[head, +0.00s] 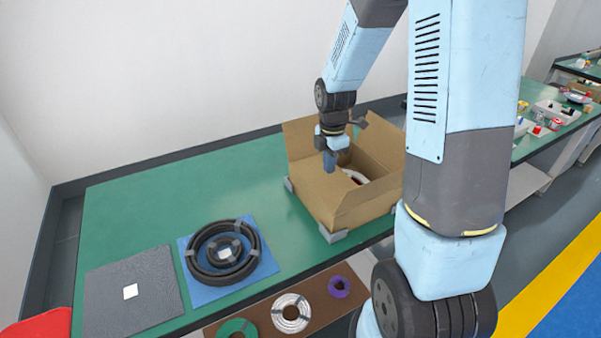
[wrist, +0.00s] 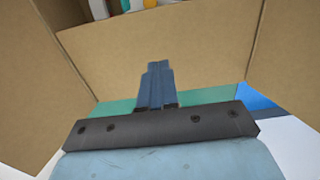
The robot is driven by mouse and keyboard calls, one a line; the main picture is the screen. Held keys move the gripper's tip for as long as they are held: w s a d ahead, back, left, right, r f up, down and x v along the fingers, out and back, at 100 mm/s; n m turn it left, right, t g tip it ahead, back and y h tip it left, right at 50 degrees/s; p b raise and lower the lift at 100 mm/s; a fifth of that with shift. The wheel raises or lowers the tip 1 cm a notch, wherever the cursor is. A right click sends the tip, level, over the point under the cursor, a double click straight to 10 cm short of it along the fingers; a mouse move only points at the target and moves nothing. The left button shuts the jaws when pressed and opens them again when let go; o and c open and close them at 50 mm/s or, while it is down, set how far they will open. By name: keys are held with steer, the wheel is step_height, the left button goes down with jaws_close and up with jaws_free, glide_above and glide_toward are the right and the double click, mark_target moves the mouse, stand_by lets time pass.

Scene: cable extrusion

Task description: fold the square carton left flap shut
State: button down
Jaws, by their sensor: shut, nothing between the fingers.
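The square carton (head: 343,213) stands open on the green table, with flaps raised at its back left (head: 300,137) and front right (head: 368,197). A brown panel on its left side (head: 310,188) faces my gripper; I cannot tell where wall ends and left flap begins. My gripper (head: 330,166) is shut and empty, pointing down at the carton's left side. In the wrist view my gripper (wrist: 155,68) lies in front of a broad brown panel (wrist: 205,45), with angled cardboard at both sides. Whether the fingertips touch it is unclear. White and coloured contents (wrist: 125,6) show beyond the panel's edge.
Grey blocks (head: 333,235) sit at the carton's base corners. Left of it, a black cable coil (head: 253,258) lies on a blue mat, and a dark grey mat (head: 110,300) lies further left. Coloured rolls (head: 291,313) lie on a lower brown shelf.

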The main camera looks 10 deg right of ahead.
mark_target(328, 179)
step_height(328, 179, up, 7)
stand_by(0.5)
stand_by(1.3)
